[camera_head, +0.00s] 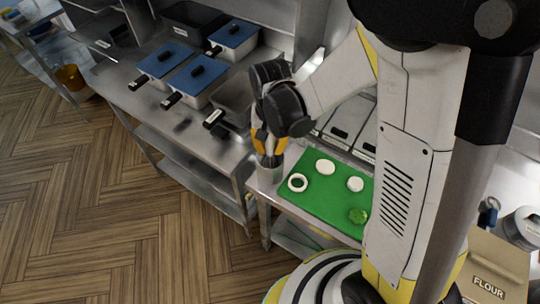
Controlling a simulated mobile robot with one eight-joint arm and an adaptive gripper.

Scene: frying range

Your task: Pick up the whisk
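I cannot make out the whisk in this view; it may be hidden by my gripper or arm. My gripper (268,157), dark with yellow parts, points down at the left end of the green cutting board.
Blue-lidded pans (197,73) stand on the steel counter at the upper left. A flour box (490,278) is at the lower right. Wooden floor (100,220) is clear at left.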

